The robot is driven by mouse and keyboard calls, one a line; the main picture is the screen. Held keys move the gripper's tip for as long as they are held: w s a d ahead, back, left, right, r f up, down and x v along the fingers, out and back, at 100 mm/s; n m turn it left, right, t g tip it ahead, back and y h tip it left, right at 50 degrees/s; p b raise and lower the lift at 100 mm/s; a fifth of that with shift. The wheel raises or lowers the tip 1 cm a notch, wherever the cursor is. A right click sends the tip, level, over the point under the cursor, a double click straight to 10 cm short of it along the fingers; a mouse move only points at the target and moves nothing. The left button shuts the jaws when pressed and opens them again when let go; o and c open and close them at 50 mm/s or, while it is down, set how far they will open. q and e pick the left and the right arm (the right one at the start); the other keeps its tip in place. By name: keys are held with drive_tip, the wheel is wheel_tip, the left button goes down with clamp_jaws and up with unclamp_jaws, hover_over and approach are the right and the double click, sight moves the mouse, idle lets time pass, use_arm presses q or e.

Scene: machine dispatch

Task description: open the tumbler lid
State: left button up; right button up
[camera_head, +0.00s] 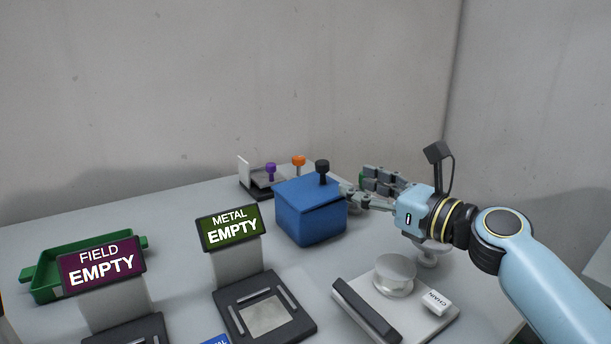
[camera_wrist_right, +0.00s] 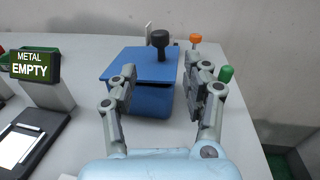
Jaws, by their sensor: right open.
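The tumbler is a blue box (camera_head: 312,222) with a flat blue lid (camera_head: 298,192) and a black knob (camera_head: 322,167) on top. In the head view it stands at the middle of the table, and the lid appears to lie on the box. The right wrist view shows the blue lid (camera_wrist_right: 140,64) and black knob (camera_wrist_right: 160,40) ahead of the fingers. My right gripper (camera_head: 360,188) is open and empty, just right of the box. In the right wrist view my right gripper (camera_wrist_right: 160,85) has its fingers spread with the box beyond and between them. My left gripper is not in view.
A sign reading METAL EMPTY (camera_head: 232,228) and a FIELD EMPTY sign (camera_head: 101,264) stand left, with a green tray (camera_head: 45,277) behind. Purple (camera_head: 270,168) and orange (camera_head: 298,160) knobs are behind the box. A pale plate (camera_head: 436,328) with a round cup lies in front right.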

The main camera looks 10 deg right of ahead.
sight(328, 169)
drive_tip(key=x, duration=0.5)
drive_tip(key=shift+w+a+r, duration=0.15)
drive_tip(key=shift+w+r, duration=0.1)
drive_tip(key=shift+r, duration=0.1)
drive_tip(key=x, duration=0.3)
drive_tip(key=shift+w+a+b, duration=0.3)
drive_tip(key=shift+w+a, duration=0.05)
drive_tip(key=shift+w, duration=0.25)
drive_tip(key=shift+w+a, duration=0.1)
drive_tip(key=shift+w, duration=0.05)
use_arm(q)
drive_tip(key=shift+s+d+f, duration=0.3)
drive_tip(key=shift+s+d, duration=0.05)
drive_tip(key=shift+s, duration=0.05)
use_arm(e)
drive_tip(key=shift+c, duration=0.2)
drive_tip(key=c, duration=0.9)
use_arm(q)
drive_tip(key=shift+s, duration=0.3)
use_arm(e)
clamp_jaws()
